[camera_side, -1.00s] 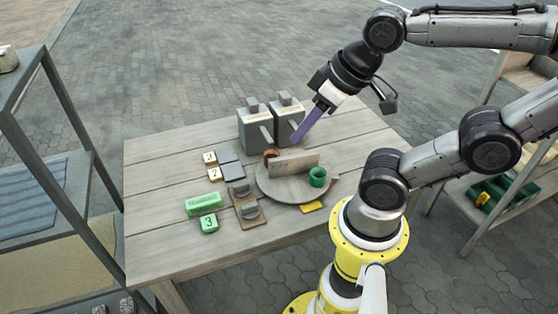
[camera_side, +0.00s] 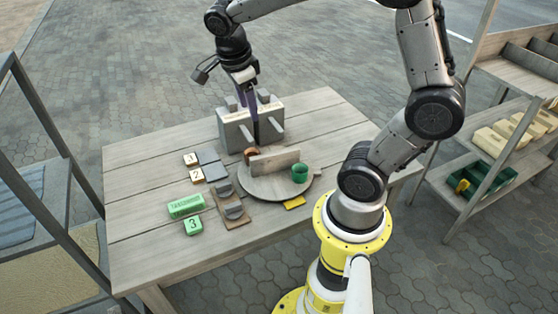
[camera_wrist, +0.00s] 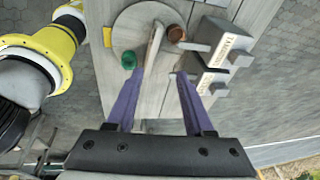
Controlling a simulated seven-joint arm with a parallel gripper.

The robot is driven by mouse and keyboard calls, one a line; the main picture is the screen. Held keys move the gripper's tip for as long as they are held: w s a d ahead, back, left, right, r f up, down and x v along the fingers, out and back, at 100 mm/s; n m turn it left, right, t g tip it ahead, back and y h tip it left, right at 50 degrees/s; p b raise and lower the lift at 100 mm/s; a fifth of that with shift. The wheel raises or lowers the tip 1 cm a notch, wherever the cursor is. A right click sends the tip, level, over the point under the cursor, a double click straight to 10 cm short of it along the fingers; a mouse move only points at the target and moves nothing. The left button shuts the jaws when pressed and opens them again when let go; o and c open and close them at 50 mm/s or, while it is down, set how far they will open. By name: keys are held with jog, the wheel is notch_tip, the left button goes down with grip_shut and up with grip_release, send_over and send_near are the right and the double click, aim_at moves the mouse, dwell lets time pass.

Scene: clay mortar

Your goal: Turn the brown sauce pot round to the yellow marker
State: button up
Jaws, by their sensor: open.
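The brown sauce pot (camera_side: 249,154) stands at the back left of a round grey turntable (camera_side: 275,189), behind an upright divider board (camera_side: 274,161) that partly hides it. In the wrist view the brown pot (camera_wrist: 176,33) is beside the board. A green pot (camera_side: 300,174) stands on the turntable's right, on the other side of the board. The yellow marker (camera_side: 294,202) lies on the table at the turntable's front edge. My gripper (camera_side: 252,128) has purple fingers pointing down above the back of the table. In the wrist view my gripper (camera_wrist: 160,73) is open, with nothing held between the fingers.
Two grey lever boxes (camera_side: 235,127) stand close behind the turntable, near my fingers. A wooden plate with dark knobs (camera_side: 230,207), numbered tiles (camera_side: 198,176) and a green block (camera_side: 186,206) lie to the left.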

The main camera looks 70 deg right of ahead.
aim_at(284, 168)
jog(key=d+f+g, duration=0.1)
jog(key=f, duration=0.2)
jog(key=d+f+m+g, duration=0.1)
jog(key=d+f, duration=0.1)
jog(key=f, duration=0.1)
jog(key=d+f+m+g, duration=0.1)
jog(key=f, duration=0.3)
jog(key=shift+s+d+f, duration=0.1)
jog(key=shift+s+d, duration=0.05)
jog(key=shift+s, duration=0.15)
jog(key=shift+s+d+f, duration=0.2)
jog(key=shift+s+f, duration=0.05)
jog(key=shift+f, duration=0.3)
jog(key=x, duration=1.2)
jog(key=shift+s+f, duration=0.2)
jog(key=shift+f, duration=0.05)
jog(key=shift+c, duration=0.3)
jog(key=shift+a, duration=0.1)
grip_shut()
